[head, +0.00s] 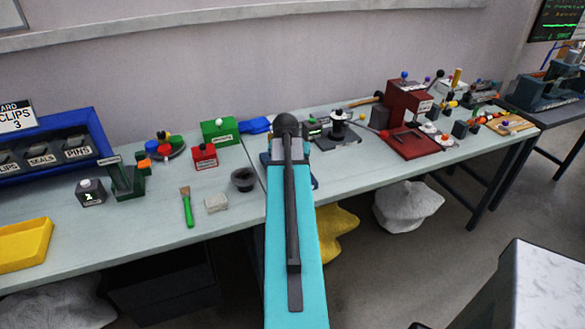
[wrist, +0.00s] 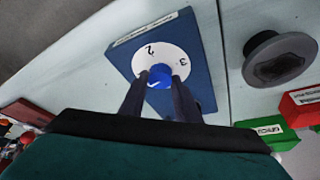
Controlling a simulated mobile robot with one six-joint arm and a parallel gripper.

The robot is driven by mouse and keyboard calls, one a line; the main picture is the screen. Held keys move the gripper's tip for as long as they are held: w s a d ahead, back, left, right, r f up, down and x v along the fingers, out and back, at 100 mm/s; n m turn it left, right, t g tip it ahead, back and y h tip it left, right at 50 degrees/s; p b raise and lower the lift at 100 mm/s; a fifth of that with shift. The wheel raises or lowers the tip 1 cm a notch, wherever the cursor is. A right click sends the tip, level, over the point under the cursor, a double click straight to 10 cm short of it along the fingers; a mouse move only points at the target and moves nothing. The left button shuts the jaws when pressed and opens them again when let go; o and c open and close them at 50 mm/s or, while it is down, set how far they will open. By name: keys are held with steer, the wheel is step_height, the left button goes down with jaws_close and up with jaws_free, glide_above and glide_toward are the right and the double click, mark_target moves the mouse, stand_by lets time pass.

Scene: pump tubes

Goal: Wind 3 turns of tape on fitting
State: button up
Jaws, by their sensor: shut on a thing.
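In the wrist view, a blue box (wrist: 197,45) carries a white dial (wrist: 182,52) with the numbers 2 and 3 showing. A blue knob (wrist: 159,77) with a white mark sits at the dial's centre. My gripper (wrist: 160,82) has its two dark fingers on either side of the knob, shut on it. In the head view my teal arm hides the gripper and most of the blue box; only a blue edge (head: 315,183) shows. I cannot pick out tape or a fitting with certainty.
A dark round bowl (head: 243,180) stands left of my arm, with a red box (head: 205,156) and a green box (head: 219,132) beyond. A brush (head: 187,207) and pale block (head: 216,203) lie near the front edge. A dark red station (head: 407,105) stands right.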

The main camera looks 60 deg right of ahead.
steer(key=shift+m+g, duration=0.3)
steer(key=shift+m, duration=0.5)
steer(key=o, duration=0.9)
steer(key=shift+o, duration=0.2)
steer(key=shift+n, duration=0.3)
steer(key=shift+n+t+p, duration=0.4)
steer(key=shift+n+t, duration=0.3)
steer(key=shift+n, duration=0.9)
steer(key=shift+s+y, duration=0.1)
steer(key=shift+y, duration=0.2)
